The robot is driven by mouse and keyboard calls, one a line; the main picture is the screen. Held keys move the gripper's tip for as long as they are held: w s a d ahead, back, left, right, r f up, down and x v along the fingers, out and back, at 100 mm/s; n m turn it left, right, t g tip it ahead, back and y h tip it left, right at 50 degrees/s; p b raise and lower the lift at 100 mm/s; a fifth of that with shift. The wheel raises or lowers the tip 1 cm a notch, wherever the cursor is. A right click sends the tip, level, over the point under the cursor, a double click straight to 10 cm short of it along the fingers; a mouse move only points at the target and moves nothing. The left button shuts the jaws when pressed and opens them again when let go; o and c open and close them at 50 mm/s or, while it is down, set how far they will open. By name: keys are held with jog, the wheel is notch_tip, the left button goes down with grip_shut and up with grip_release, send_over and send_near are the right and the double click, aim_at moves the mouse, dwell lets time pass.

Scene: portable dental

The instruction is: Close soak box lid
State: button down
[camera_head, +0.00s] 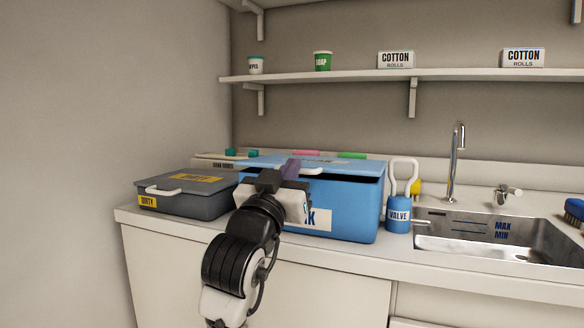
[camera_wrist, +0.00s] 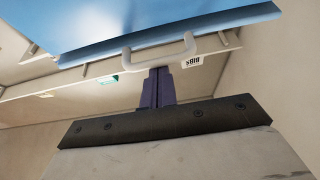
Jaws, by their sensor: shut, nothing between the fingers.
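The blue soak box (camera_head: 352,209) stands on the counter, its label partly hidden by my arm. Its blue lid (camera_head: 352,167) lies nearly flat over it, with a dark gap under the front and right edges. A white lid handle (camera_head: 311,171) shows at the front edge. In the wrist view the lid's blue underside (camera_wrist: 200,25) is at the top, with the handle (camera_wrist: 160,52) along its edge. My gripper (camera_head: 291,169) is at the box's front by the handle. Its purple fingers (camera_wrist: 158,76) are shut and empty, tips close to the handle; contact is unclear.
A grey DIRTY box (camera_head: 190,187) with a lid stands to the left. A blue VALVE bottle (camera_head: 398,212) with a white loop stands close on the right, beside the sink (camera_head: 480,240). Several coloured items sit behind the box. A shelf (camera_head: 430,76) runs above.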

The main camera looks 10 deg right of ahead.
jog(key=shift+s+f+b, duration=0.1)
jog(key=shift+f+b, duration=0.35)
jog(key=shift+f, duration=0.55)
jog(key=shift+f, duration=0.1)
